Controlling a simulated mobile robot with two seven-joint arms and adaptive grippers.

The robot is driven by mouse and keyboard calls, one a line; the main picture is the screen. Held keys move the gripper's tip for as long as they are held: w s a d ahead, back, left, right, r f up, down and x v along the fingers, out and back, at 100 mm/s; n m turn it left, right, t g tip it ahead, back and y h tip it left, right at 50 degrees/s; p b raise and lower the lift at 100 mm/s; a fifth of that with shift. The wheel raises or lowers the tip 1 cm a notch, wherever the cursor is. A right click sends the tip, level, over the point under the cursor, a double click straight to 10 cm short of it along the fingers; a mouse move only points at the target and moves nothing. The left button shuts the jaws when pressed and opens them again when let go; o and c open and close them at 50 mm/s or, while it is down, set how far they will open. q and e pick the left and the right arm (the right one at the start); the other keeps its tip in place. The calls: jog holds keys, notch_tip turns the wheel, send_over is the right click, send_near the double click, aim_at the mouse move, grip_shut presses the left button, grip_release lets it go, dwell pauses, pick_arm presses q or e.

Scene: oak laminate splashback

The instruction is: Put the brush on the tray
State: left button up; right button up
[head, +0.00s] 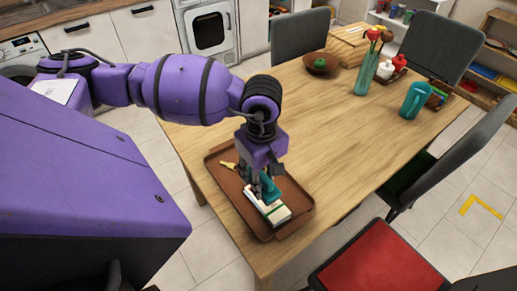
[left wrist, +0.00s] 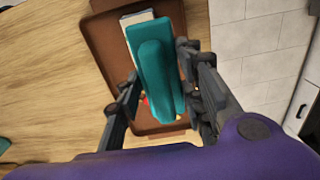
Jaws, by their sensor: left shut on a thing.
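The brown tray (head: 295,196) lies on the near end of the wooden table. My left gripper (head: 262,184) reaches down over it and is shut on the teal brush (head: 270,188). In the left wrist view the brush (left wrist: 158,75) sits between the two fingers, with the tray (left wrist: 103,55) below it. A white and green box-like thing (head: 274,210) lies on the tray close to the brush. I cannot tell whether the brush touches it or the tray. My right gripper is in neither view.
A small yellow thing (head: 229,165) lies on the tray's left side. Farther back on the table (head: 330,120) stand a bowl (head: 321,63), a vase with red flowers (head: 367,70) and a teal pitcher (head: 415,100). The middle of the table is clear. Chairs stand around it.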

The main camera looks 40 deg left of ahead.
pick_arm(q)
jog(key=w+f, duration=0.3)
jog(key=w, duration=0.1)
jog(key=w+a+f, duration=0.1)
jog(key=w+f, duration=0.2)
jog(key=w, duration=0.1)
jog(key=w+f, duration=0.3)
jog(key=w, duration=0.2)
jog(key=shift+a, duration=0.2)
jog(key=shift+w+f, duration=0.35)
jog(key=shift+f, duration=1.65)
grip_shut()
jog(key=o, duration=1.3)
grip_release()
jog(key=shift+a, duration=0.1)
notch_tip(320, 180, up, 12)
